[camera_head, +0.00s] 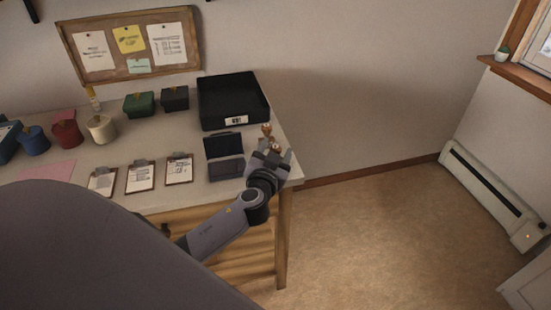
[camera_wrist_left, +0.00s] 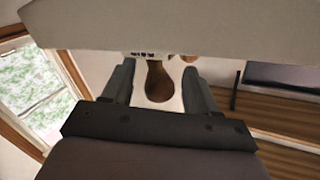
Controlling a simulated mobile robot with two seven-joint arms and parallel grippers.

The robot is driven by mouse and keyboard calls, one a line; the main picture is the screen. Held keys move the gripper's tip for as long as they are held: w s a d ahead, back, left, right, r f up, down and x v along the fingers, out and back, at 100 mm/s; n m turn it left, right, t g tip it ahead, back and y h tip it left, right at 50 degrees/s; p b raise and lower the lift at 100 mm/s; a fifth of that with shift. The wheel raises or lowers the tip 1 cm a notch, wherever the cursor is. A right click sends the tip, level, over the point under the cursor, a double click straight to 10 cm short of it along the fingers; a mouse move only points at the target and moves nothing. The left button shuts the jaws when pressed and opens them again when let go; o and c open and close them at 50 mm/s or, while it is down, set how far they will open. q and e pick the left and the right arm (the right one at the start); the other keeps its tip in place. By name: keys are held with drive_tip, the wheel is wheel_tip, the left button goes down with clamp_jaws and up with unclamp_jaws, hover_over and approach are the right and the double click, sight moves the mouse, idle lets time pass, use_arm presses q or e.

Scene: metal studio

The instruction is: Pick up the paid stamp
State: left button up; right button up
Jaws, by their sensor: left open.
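Two stamps with brown wooden handles stand near the right end of the table. One stamp (camera_head: 267,130) stands farther back, and it appears to be the small handle in the left wrist view (camera_wrist_left: 190,58). The nearer stamp (camera_head: 277,148) is at my left gripper (camera_head: 274,157). In the left wrist view its brown handle (camera_wrist_left: 158,80) lies between the two open fingers, with visible gaps on both sides. Lettering beside the handle is too small to read, so I cannot tell which is the paid stamp. My right gripper is not in view.
An open ink pad (camera_head: 224,158) lies just left of my gripper. A black tray (camera_head: 232,103) stands behind it. Several clipboards (camera_head: 141,178) lie left along the front of the table (camera_head: 205,190). The floor (camera_head: 390,235) to the right is clear.

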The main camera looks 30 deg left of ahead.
use_arm(q)
drive_tip(key=c, duration=1)
drive_tip(key=shift+r, duration=0.15)
